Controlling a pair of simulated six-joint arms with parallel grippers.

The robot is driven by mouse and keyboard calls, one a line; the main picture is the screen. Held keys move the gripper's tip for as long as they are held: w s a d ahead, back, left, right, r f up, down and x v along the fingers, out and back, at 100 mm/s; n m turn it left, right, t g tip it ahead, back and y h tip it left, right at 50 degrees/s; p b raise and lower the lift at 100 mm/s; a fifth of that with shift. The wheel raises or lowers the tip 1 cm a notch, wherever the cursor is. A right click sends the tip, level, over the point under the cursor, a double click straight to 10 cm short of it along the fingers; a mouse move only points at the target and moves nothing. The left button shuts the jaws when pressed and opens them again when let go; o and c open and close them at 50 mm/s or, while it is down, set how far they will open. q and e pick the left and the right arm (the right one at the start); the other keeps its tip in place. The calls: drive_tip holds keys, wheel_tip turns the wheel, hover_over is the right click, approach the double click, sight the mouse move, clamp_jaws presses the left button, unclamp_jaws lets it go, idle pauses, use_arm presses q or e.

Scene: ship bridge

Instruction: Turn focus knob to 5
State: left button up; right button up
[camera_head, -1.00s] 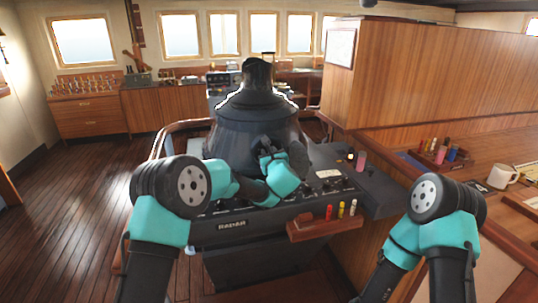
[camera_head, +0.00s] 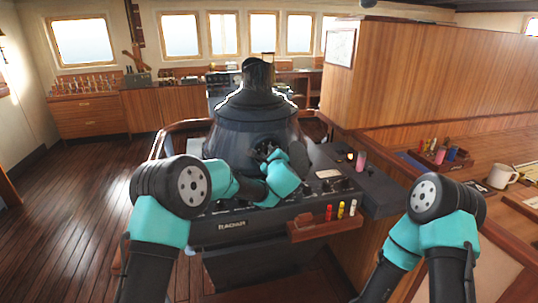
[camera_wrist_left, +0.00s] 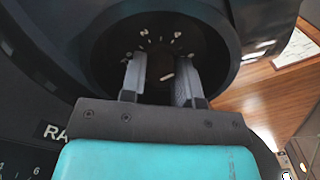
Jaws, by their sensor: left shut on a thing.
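The focus knob is a dark round knob (camera_wrist_left: 166,77) with a white pointer mark, set in a dial of white figures (camera_wrist_left: 160,44) on the black radar hood (camera_head: 250,135). In the left wrist view my left gripper (camera_wrist_left: 162,72) has its two fingers either side of the knob, shut on it. In the head view the left gripper (camera_head: 265,152) is at the front face of the hood, and its own wrist partly hides the knob. The dial figures are too small to read surely. My right gripper is not in view; only the right arm shows.
The radar console (camera_head: 255,222) has several small knobs along its front. A wooden tray (camera_head: 325,229) with several coloured markers is on its front right. A pink cylinder (camera_head: 361,161) stands on the console's right. A white mug (camera_head: 502,176) is on the wooden desk at the right.

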use_arm(q)
drive_tip(key=o, duration=0.9)
drive_tip(key=shift+s, duration=0.1)
drive_tip(key=v, duration=1.7)
drive_tip(key=shift+s+d, duration=0.15)
